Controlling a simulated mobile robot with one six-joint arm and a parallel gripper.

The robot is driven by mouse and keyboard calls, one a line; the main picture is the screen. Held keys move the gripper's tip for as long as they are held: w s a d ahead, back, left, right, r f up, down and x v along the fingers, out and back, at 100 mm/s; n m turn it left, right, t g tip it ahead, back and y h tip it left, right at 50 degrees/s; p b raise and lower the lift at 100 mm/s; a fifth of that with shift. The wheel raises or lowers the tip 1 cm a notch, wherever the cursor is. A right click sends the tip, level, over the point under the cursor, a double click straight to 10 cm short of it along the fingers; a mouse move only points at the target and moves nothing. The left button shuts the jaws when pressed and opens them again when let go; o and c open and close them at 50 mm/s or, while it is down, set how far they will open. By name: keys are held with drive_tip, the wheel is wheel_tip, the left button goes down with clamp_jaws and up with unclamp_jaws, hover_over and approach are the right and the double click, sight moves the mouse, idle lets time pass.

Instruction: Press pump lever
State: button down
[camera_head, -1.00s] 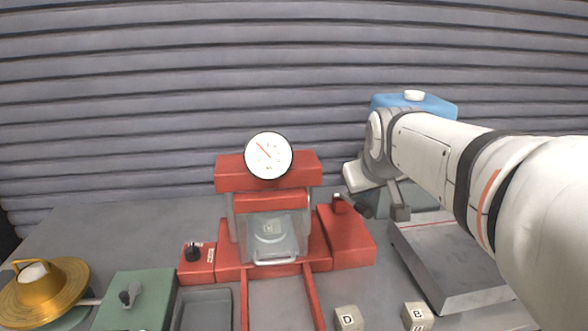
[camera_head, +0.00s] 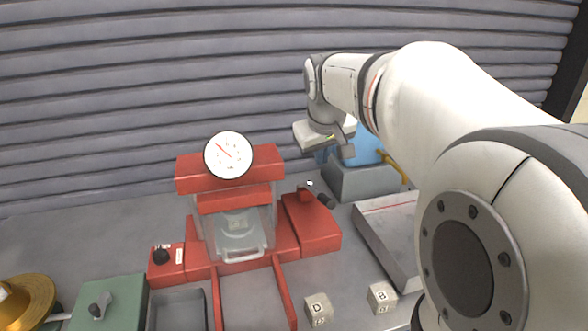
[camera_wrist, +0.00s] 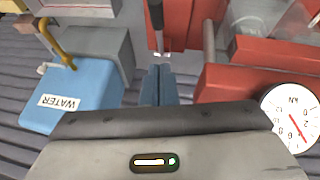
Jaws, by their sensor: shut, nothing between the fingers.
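The red press (camera_head: 230,172) stands on the bench with a round white dial on top. To its right is the red pump box (camera_head: 312,226) with a small red bracket and the pump lever (camera_head: 325,201), which ends in a black grip. In the wrist view the lever (camera_wrist: 155,14) is a dark bar at the top, just beyond my fingertips. My gripper (camera_head: 345,150) is above and slightly right of the lever, apart from it in the head view. In the wrist view my gripper (camera_wrist: 157,70) has its fingers together and empty.
A blue water container (camera_wrist: 75,92) on a grey block stands behind the pump. A grey metal tray (camera_head: 390,235) lies to the right. Cubes D (camera_head: 318,308) and B (camera_head: 382,297) sit in front. A green box (camera_head: 110,302) is at left.

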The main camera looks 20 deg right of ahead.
hover_over(323, 196)
drive_tip(key=a, duration=0.1)
wheel_tip(323, 196, down, 7)
drive_tip(key=shift+s+d+f, duration=0.1)
drive_tip(key=shift+s+f, duration=0.55)
drive_tip(key=shift+f, duration=0.35)
drive_tip(key=shift+s+d+f, duration=0.15)
drive_tip(key=shift+s+f, duration=0.05)
drive_tip(key=shift+f, duration=0.35)
